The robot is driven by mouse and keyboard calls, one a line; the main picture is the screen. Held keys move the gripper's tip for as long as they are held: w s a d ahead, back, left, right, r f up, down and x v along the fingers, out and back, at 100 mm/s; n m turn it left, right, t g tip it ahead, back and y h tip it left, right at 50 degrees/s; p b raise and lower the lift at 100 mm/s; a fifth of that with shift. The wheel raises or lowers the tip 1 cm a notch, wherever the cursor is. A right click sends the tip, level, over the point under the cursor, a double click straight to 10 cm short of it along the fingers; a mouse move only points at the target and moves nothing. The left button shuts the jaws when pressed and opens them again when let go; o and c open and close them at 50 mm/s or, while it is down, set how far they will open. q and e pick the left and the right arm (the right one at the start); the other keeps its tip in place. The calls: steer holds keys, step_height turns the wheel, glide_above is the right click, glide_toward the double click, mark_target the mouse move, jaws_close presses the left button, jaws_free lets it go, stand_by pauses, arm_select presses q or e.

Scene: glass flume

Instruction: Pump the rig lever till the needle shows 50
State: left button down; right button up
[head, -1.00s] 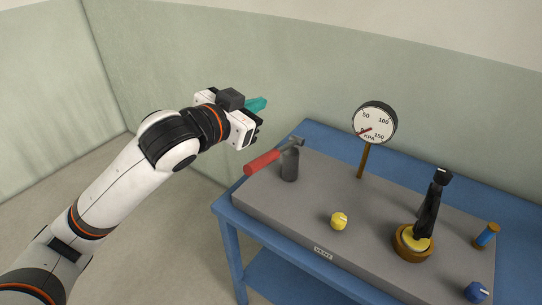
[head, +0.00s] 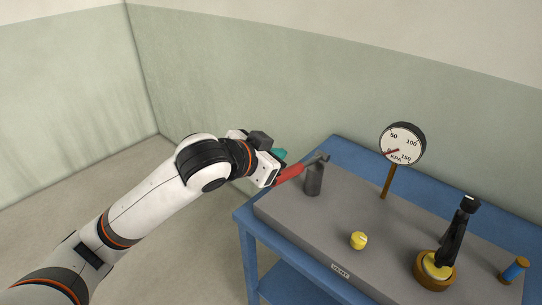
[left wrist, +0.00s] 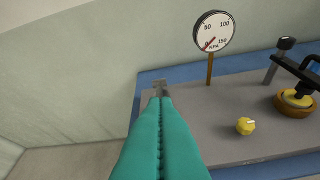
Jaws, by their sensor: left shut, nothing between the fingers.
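The rig lever has a red handle (head: 289,174) on a dark grey post (head: 314,178) at the rig's left end. The gauge (head: 403,144) stands on a brown stem behind; its red needle points near 0, and this shows in the left wrist view (left wrist: 213,31) too. My left gripper (head: 280,154) has teal fingers, closed together and empty. It is beside the handle's outer end, partly covering it in the head view; I cannot tell whether they touch. In the left wrist view the closed fingers (left wrist: 160,104) cover most of the lever. My right gripper is not in view.
The grey rig top (head: 340,225) lies on a blue table (head: 350,156). It bears a yellow knob (head: 358,241), a black upright part (head: 457,232) on a brass ring (head: 434,284), and a blue-and-brass cylinder (head: 514,270). The floor left of the table is clear.

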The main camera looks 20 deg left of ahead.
arm_select(q)
glide_above(285, 174)
steer(key=d, duration=0.1)
step_height(285, 174, down, 3)
steer(key=f, duration=0.3)
steer(key=shift+a+p, duration=0.4)
steer(key=shift+s+a+f, duration=0.1)
steer(key=shift+a+f, duration=0.05)
steer(key=shift+f, duration=0.2)
